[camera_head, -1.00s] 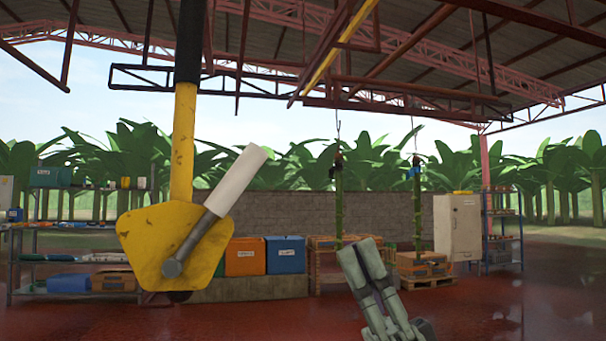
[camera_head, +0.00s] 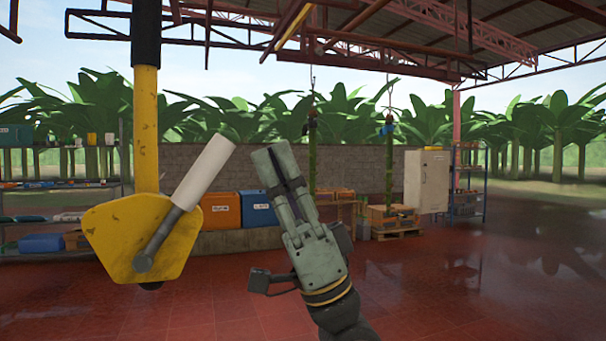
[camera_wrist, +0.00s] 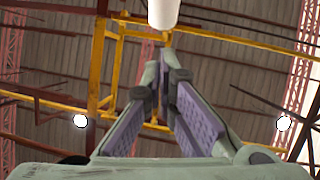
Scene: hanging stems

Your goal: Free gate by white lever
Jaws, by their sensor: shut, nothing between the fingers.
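The white lever (camera_head: 205,172) is a thick white grip on a grey rod. The rod pivots on a yellow plate (camera_head: 125,238) that hangs from a yellow post (camera_head: 146,135) at the left in the head view. The lever tilts up to the right. My gripper (camera_head: 272,150) is to the right of the lever, pointing up, its fingertips at about the height of the grip's upper end, apart from it in the picture. Its fingers are shut and empty. In the wrist view the fingertips (camera_wrist: 165,55) meet, and the end of the white lever (camera_wrist: 163,12) shows beyond them at the top.
Blue and orange crates (camera_head: 220,210) stand by the low wall behind. Two green stems (camera_head: 313,150) hang farther back, near pallets and a white cabinet (camera_head: 426,180). Shelves (camera_head: 60,190) stand at the left. The red floor (camera_head: 450,290) at the right is clear.

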